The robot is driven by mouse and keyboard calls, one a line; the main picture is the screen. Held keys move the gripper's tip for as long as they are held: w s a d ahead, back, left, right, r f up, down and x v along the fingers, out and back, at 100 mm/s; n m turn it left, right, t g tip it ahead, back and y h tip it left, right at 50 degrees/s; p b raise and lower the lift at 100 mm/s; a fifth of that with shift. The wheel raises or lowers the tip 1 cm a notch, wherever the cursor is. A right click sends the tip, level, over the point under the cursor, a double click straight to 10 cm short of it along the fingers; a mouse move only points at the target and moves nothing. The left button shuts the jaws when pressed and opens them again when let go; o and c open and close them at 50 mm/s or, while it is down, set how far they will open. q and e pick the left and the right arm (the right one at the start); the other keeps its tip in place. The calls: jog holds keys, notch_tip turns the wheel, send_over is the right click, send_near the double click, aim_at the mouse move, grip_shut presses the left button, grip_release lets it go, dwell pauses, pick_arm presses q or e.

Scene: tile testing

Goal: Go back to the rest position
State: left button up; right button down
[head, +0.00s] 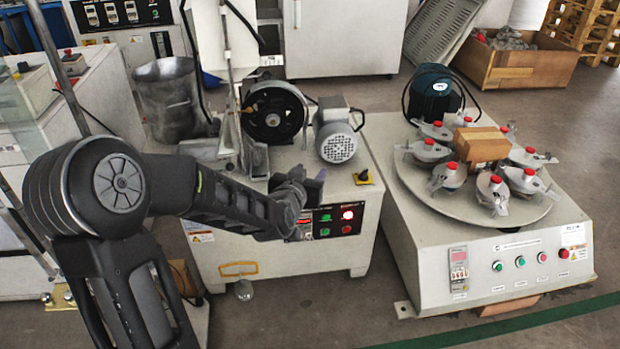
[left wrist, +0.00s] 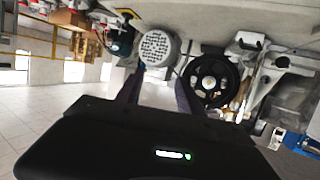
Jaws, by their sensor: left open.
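My left arm comes in from the left in the head view, and its dark gripper (head: 308,186) is in front of the tile testing machine (head: 285,258), near the panel with red and green buttons (head: 337,221). The gripper is open. In the left wrist view its two fingers (left wrist: 157,88) stand apart with nothing seen between them close up. The grey motor (left wrist: 157,48) and the black wheel (left wrist: 210,82) appear beyond the fingers. My right gripper is not in view.
A second machine with a round turntable (head: 540,208) stands at the right, carrying several red-capped metal holders and a brown block (head: 481,144). A cabinet (head: 345,40) stands behind. A wooden crate (head: 540,68) is at the back right. Grey floor lies free between and before the machines.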

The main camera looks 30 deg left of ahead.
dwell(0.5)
pick_arm(q)
jog(key=s+d+f+n+g+h, duration=0.1)
jog(key=s+d+f+g+h, duration=0.2)
jog(key=d+f, duration=0.5)
jog(key=s+d+f+n+g+h, duration=0.1)
jog(key=s+d+f+g, duration=0.3)
jog(key=f, duration=0.8)
jog(key=s+d+f+m+g+h, duration=0.1)
jog(key=s+d+f+g, duration=0.1)
jog(key=s+d+f, duration=0.4)
jog(key=s+d+f+g+h, duration=0.1)
jog(key=s+d+f+g, duration=0.2)
jog(key=s, duration=0.6)
jog(key=s+d+f+m+g+h, duration=0.1)
jog(key=s+d+f, duration=0.3)
jog(key=s+f, duration=0.25)
jog(key=s+d+r+p, duration=0.1)
jog(key=r+p, duration=1.4)
jog(key=s+d+r+p, duration=0.1)
jog(key=s+r+p, duration=0.1)
jog(key=r+p, duration=1.4)
jog(key=shift+s+d+m, duration=0.2)
jog(key=shift+d+m, duration=0.1)
jog(key=shift+d, duration=0.05)
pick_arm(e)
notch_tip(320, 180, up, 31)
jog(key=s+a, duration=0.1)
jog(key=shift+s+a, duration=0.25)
